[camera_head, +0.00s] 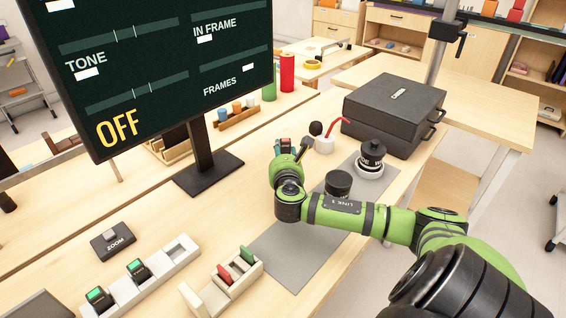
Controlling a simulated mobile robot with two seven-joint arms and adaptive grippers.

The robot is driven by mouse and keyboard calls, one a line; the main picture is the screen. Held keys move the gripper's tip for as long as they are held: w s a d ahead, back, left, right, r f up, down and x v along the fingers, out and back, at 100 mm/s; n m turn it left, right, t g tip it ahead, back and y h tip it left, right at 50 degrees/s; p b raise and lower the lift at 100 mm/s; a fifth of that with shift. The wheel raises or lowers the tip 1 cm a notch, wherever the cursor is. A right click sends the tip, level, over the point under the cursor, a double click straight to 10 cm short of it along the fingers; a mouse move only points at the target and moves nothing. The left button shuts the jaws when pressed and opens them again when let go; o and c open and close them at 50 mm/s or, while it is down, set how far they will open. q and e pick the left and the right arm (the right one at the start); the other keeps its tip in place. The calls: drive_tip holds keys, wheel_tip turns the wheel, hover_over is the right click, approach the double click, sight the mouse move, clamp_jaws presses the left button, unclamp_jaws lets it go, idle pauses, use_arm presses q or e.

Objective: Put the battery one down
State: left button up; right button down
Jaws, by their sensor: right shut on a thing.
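My right gripper (297,152) is at the middle of the bench, at the end of the green arm that comes in from the right. A white charger (163,266) lies at the front left. Two dark batteries with green lit tops (100,298) and (138,270) stand in it, and its far-right slot looks empty. My left gripper is not in view.
A wooden card tray (210,303) with red and green pieces sits beside a grey mat (298,250). Black lenses (338,184) and (371,154), a white cup (324,145) and a black case (393,108) stand around the arm. A monitor (160,70) rises at left.

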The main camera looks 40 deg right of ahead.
drive_tip(key=shift+f, duration=2.05)
drive_tip(key=shift+f+b, duration=0.35)
drive_tip(key=shift+f, duration=0.25)
drive_tip(key=c, duration=0.7)
unclamp_jaws()
drive_tip(key=shift+r, duration=0.2)
drive_tip(key=v, duration=1.2)
drive_tip(key=shift+a+r+p, duration=0.1)
drive_tip(key=shift+r+p, duration=0.2)
drive_tip(key=shift+r, duration=0.1)
